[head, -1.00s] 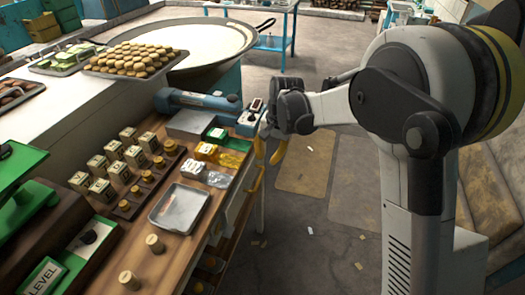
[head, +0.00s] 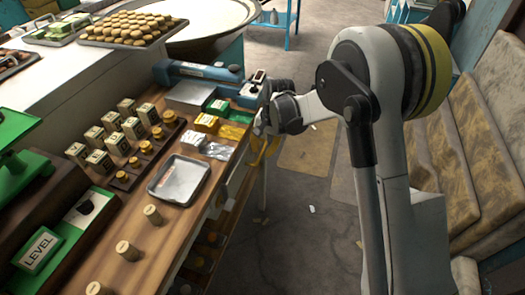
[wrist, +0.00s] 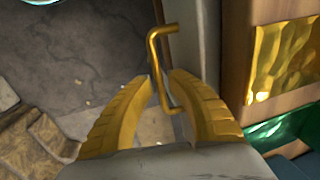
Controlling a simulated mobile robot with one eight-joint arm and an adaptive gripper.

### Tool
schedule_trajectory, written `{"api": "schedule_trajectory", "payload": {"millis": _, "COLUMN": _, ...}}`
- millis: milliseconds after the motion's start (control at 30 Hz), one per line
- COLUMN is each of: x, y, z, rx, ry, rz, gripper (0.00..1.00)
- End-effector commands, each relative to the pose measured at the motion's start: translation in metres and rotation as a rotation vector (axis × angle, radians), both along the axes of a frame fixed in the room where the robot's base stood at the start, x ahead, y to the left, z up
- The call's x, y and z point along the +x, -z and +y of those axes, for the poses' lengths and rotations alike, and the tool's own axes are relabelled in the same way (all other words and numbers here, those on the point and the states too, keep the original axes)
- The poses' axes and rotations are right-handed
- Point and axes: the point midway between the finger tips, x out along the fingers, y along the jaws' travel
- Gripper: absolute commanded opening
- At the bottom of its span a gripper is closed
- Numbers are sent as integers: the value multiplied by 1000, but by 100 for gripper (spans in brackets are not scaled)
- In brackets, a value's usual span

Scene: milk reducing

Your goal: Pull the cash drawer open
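In the wrist view, a brass bar handle (wrist: 157,73) stands out from a pale drawer front (wrist: 208,45). My gripper (wrist: 162,79) has its two ribbed yellow fingers on either side of the handle. The fingers are apart, and I see a gap at the left finger. Whether the right finger touches the handle is unclear. In the head view my gripper (head: 263,153) is low against the counter's right side, near its far end. The handle is hidden there by my gripper and arm. How far the drawer stands out cannot be told.
The wooden counter (head: 150,255) carries a metal tray (head: 179,180), several small boxes and weights, and a blue device (head: 197,75). A yellow packet (head: 232,132) lies near the edge beside my gripper. The floor right of the counter (head: 305,225) is mostly clear.

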Motion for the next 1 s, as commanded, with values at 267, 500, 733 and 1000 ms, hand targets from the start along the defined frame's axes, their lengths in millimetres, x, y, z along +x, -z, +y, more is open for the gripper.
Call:
{"api": "schedule_trajectory", "payload": {"millis": 267, "x": 0, "y": -1, "z": 0, "rx": 0, "ry": 0, "rz": 0, "gripper": 0}}
{"api": "schedule_trajectory", "payload": {"millis": 500, "x": 0, "y": 0, "z": 0, "rx": 0, "ry": 0, "rz": 0, "gripper": 0}}
{"api": "schedule_trajectory", "payload": {"millis": 733, "x": -7, "y": 0, "z": -19, "rx": -1, "ry": 2, "rz": 1, "gripper": 0}}
{"api": "schedule_trajectory", "payload": {"millis": 1000, "x": -30, "y": 1, "z": -82, "rx": 0, "ry": 5, "rz": 2, "gripper": 0}}
